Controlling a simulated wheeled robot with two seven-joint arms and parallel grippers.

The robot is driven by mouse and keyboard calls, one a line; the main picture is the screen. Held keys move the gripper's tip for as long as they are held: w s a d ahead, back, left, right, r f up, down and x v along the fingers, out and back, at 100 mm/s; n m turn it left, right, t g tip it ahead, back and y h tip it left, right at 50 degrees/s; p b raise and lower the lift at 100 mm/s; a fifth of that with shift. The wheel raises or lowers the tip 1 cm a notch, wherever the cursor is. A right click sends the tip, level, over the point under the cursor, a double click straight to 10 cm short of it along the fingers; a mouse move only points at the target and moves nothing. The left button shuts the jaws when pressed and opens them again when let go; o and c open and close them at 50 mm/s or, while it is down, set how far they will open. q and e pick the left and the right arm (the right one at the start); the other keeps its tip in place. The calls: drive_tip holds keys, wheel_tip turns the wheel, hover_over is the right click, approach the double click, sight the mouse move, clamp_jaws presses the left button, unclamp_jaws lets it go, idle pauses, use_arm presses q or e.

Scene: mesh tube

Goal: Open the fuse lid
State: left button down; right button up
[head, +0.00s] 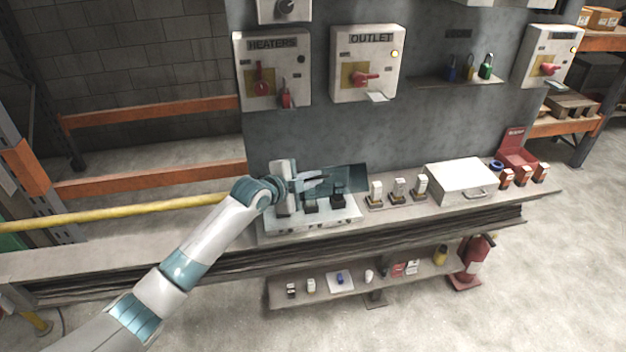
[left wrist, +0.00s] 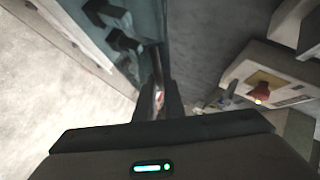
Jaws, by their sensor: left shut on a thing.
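The fuse lid (head: 347,178) is a see-through dark teal panel. It stands raised at the back of a pale fuse box (head: 335,222) on the bench, with black fuses (head: 311,206) showing in the box. My left gripper (head: 318,181) is in front of the lid, above the fuses. In the left wrist view the dark fingers (left wrist: 160,98) are close together at the edge of the teal lid (left wrist: 150,22), shut on it. The fingers hide the exact contact. My right gripper is out of view.
Several loose fuses (head: 398,188) stand right of the box, then a white case (head: 460,182) and a red holder (head: 517,158). The panel behind carries the HEATERS (head: 273,88) and OUTLET (head: 367,50) switch boxes. A lower shelf (head: 320,297) holds small items.

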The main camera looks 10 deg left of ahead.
use_arm(q)
drive_tip(key=c, duration=1.8)
unclamp_jaws()
drive_tip(key=shift+c, duration=0.2)
drive_tip(key=b+v, duration=0.4)
drive_tip(key=v, duration=1.3)
drive_tip(key=shift+b, duration=0.4)
drive_tip(key=shift+a+r, duration=0.1)
